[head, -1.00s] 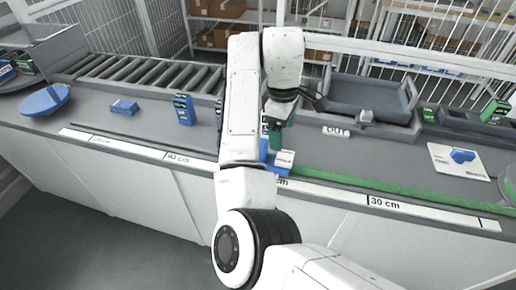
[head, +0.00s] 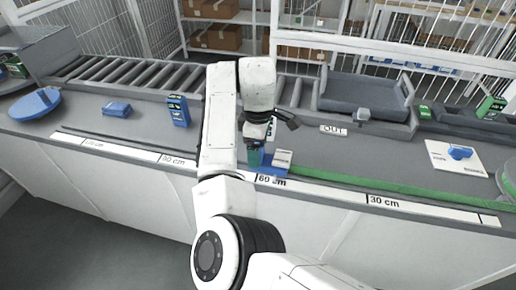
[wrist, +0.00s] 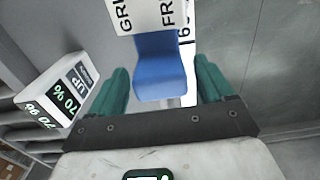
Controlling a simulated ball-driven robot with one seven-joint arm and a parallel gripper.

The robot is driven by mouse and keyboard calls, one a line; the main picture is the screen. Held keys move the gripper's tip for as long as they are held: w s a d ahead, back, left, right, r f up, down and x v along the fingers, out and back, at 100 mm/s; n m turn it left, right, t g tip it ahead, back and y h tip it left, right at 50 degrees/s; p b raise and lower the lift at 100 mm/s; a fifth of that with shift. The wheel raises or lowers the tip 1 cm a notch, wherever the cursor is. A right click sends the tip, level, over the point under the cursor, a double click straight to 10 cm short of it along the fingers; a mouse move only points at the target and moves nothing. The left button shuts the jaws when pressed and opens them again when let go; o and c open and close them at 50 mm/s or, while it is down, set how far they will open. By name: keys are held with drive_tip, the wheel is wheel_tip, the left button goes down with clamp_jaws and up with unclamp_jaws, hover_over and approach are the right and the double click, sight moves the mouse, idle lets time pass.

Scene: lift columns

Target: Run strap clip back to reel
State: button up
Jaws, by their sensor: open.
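The strap clip (head: 278,163) is a blue piece with a white lettered plate, at the counter's front edge by the 60 cm mark. The green strap (head: 345,184) runs right from it along the front edge toward a grey round part (head: 508,178), apparently the reel, cut by the picture's right edge. My gripper (head: 256,155) is low at the clip's left side in the head view. In the wrist view, the green fingers of my gripper (wrist: 161,78) stand apart on either side of the blue clip (wrist: 158,62), with gaps visible. Contact cannot be told.
A white box marked 70 % (wrist: 60,92) stands left of the fingers in the wrist view. A roller conveyor (head: 130,72) and grey tray (head: 365,95) line the back. A white card with a blue piece (head: 460,153) lies at right. The counter between is mostly clear.

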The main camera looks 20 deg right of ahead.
drive_tip(key=shift+f, duration=0.45)
